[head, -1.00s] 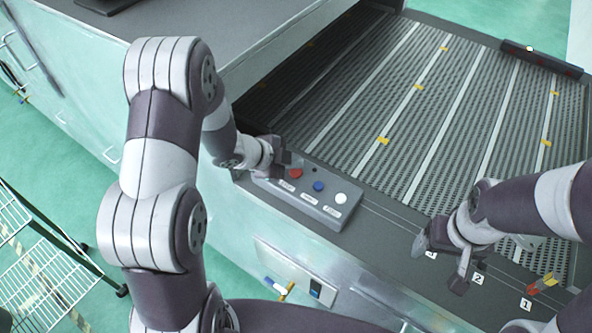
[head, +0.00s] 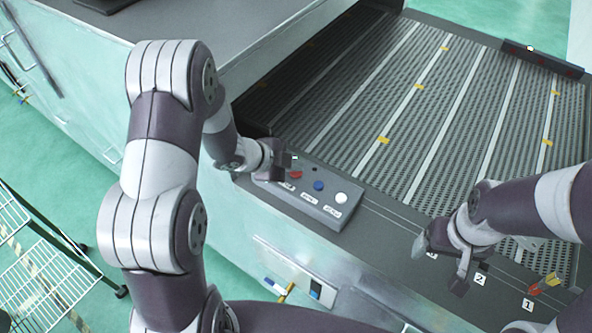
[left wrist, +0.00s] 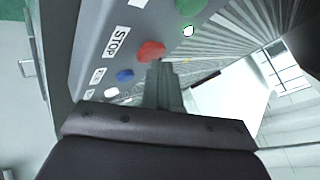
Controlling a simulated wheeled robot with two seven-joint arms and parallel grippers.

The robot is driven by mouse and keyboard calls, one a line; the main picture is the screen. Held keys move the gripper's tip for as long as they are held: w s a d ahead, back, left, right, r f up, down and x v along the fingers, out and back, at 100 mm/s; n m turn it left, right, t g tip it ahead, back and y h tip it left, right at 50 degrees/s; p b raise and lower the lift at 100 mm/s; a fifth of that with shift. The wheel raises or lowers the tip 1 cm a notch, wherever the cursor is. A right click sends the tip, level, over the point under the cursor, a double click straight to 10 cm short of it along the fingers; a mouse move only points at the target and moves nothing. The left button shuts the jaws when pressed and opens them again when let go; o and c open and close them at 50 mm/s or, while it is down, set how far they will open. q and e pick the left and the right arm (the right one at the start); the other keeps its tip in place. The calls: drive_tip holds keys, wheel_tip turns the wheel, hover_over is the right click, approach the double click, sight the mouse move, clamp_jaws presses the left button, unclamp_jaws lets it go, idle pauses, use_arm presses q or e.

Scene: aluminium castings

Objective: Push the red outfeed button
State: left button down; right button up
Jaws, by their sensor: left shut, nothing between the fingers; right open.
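The red button (head: 296,174) sits on a grey control box at the front left corner of the conveyor. In the left wrist view the red button (left wrist: 151,51) lies beside a STOP label, just beyond my fingertips. My left gripper (head: 287,169) is shut and empty, with its tips right at the red button and partly covering it in the head view. I cannot tell whether they touch it. My right gripper (head: 440,264) is open and empty above the conveyor's front edge, near the numbered labels.
The same box carries a blue button (head: 319,186) and a white button (head: 341,198). A green button (left wrist: 188,7) shows in the left wrist view. The slatted conveyor bed (head: 400,110) is clear apart from small yellow marks. A wire rack (head: 45,250) stands at the lower left.

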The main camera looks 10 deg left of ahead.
sight(293, 173)
use_arm(q)
drive_tip(key=shift+f, duration=0.3)
idle(0.5)
drive_tip(key=shift+r+p, duration=0.7)
drive_tip(key=shift+r, duration=0.2)
wheel_tip(293, 173, up, 5)
drive_tip(key=p, duration=0.5)
drive_tip(key=shift+r, duration=0.1)
idle(0.4)
